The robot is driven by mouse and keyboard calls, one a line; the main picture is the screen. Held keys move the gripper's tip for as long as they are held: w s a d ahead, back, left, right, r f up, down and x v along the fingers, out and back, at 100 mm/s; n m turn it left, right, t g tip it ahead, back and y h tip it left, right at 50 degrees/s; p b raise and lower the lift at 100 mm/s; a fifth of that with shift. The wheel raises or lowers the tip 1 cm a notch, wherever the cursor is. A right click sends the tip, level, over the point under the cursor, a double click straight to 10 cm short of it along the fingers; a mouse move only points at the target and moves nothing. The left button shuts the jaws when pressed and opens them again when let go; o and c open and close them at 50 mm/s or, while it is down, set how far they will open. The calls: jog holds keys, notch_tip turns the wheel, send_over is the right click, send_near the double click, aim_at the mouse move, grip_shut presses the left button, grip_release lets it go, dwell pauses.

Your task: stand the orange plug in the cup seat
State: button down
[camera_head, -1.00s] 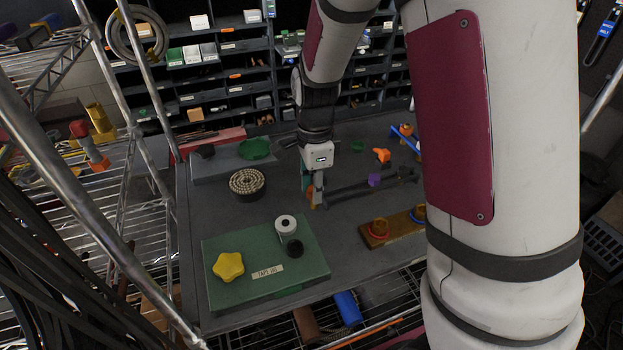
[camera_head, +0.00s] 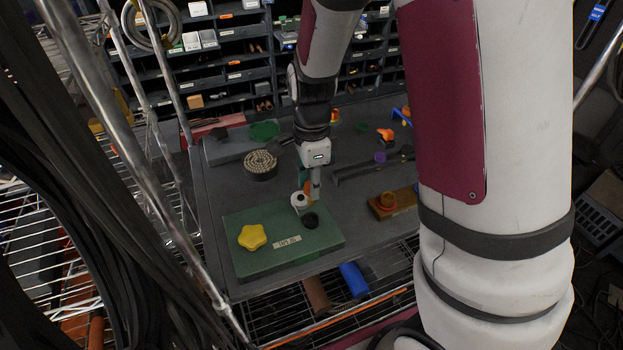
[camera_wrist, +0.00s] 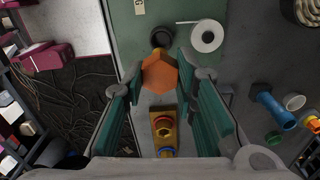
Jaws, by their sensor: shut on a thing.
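My gripper (camera_head: 311,188) is shut on the orange plug (camera_wrist: 160,74), a six-sided piece held between the teal finger pads in the wrist view. In the head view only a sliver of orange shows at the fingers. A small dark round cup (camera_head: 311,220), which looks like the cup seat, stands on the green board (camera_head: 265,265) near its right edge. It also shows in the wrist view (camera_wrist: 161,34), just beyond the plug and partly overlapped by it. The plug is apart from the cup, held above and behind it in the head view.
A white tape roll (camera_head: 299,201) stands close beside the cup. A yellow star knob (camera_head: 252,236) is on the board's left part. A wooden block with rings (camera_head: 384,207) lies to the right. A coiled round piece (camera_head: 260,163) is behind. Bare grey table lies between.

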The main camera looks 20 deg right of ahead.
aim_at(312, 204)
jog(key=shift+w+f+b, duration=0.15)
jog(key=shift+f+b, duration=0.4)
jog(key=shift+f, duration=2)
jog(key=shift+f+p, duration=0.2)
jog(key=shift+p, duration=0.1)
jog(key=shift+f, duration=0.35)
jog(key=shift+f+b, duration=0.35)
jog(key=shift+f, duration=0.45)
jog(key=c, duration=1.2)
grip_release()
jog(key=shift+r, duration=0.1)
jog(key=shift+r+p, duration=1.5)
jog(key=shift+r, duration=1.45)
